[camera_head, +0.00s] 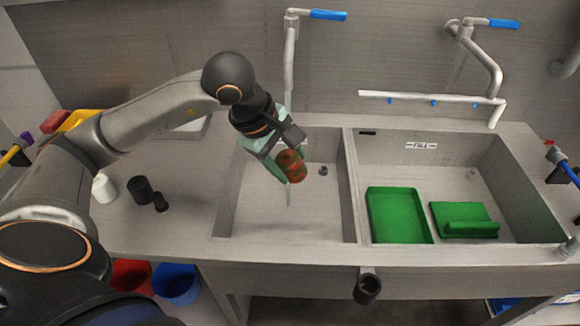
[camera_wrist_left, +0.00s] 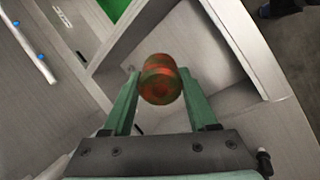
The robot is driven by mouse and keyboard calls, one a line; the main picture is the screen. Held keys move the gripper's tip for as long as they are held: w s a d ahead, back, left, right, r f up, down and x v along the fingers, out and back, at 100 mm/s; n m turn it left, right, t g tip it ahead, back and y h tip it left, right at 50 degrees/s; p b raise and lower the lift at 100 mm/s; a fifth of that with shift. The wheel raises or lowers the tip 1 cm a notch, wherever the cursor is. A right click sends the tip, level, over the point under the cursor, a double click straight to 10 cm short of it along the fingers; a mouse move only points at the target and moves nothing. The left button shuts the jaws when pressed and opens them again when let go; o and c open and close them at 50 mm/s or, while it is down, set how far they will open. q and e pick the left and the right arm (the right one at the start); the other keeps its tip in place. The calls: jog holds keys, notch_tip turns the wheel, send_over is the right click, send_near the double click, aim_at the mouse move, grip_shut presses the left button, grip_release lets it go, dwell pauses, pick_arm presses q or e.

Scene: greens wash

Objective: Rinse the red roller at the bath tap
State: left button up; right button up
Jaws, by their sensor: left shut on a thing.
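The red roller (camera_head: 291,166) is a short ribbed cylinder with green-brown patches on its red surface. My left gripper (camera_head: 283,158) is shut on it and holds it in the air over the left basin (camera_head: 237,205). The left wrist view shows the roller (camera_wrist_left: 160,80) between the two green fingers (camera_wrist_left: 158,92). The left tap (camera_head: 290,60), with a blue lever (camera_head: 328,15), points down above my gripper. A thin pale streak like water (camera_head: 288,100) runs down from it and shows again below the roller. Whether it touches the roller is unclear. My right gripper is out of view.
The right basin (camera_head: 520,215) holds a green tray (camera_head: 397,215) and a green block-like piece (camera_head: 465,222). A second tap (camera_head: 485,65) and a white spray bar (camera_head: 430,97) stand above it. White and black cylinders (camera_head: 140,188) stand on the counter at left.

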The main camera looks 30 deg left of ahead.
pick_arm(q)
jog(key=w+a+f, duration=0.2)
jog(key=w+a, duration=0.5)
jog(key=w, duration=0.1)
dwell(0.5)
dwell(0.4)
jog(key=shift+w, duration=0.1)
jog(key=shift+w+d, duration=0.35)
jog(key=shift+d, duration=0.05)
jog(key=shift+s+a+f, duration=0.1)
jog(key=shift+s+a, duration=0.05)
jog(key=shift+a, duration=0.05)
jog(key=shift+s+a+b, duration=0.3)
jog(key=shift+b, duration=0.15)
jog(key=shift+w+d, duration=0.1)
